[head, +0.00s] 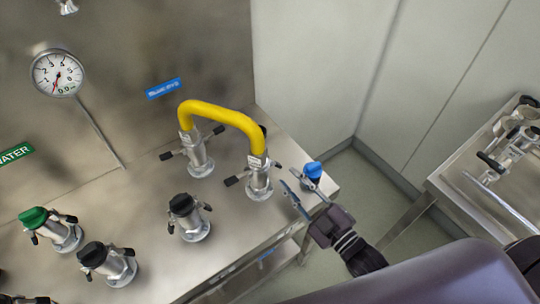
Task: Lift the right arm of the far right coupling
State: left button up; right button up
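The yellow bent pipe (222,111) joins two metal couplings on the steel bench. The coupling at its right end (259,182) stands upright; its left arm (232,181) sticks out with a black tip, and its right arm (277,167) shows beside the pipe end. A blue-capped fitting (313,171) stands further right, near the bench corner, partly hidden by my gripper. My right gripper (296,188) points up and left, its two thin fingers apart, with nothing seen between them. It is right of the pipe's right coupling, in front of the blue cap. My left gripper is not in view.
The left pipe coupling (197,155) and black-capped fittings (189,217) (108,263) stand on the bench, with a green-capped one (56,230). A gauge (57,74) is on the back panel. Another steel bench (465,190) with metal parts is at right, across a floor gap.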

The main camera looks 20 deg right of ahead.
aim_at(278, 163)
jog(key=shift+w+a+r, duration=0.25)
jog(key=shift+w+r, duration=0.05)
jog(key=shift+w, duration=0.4)
jog(key=p+x, duration=0.1)
jog(key=x, duration=0.4)
jog(key=shift+f, duration=0.15)
jog(key=shift+c, duration=0.4)
grip_shut()
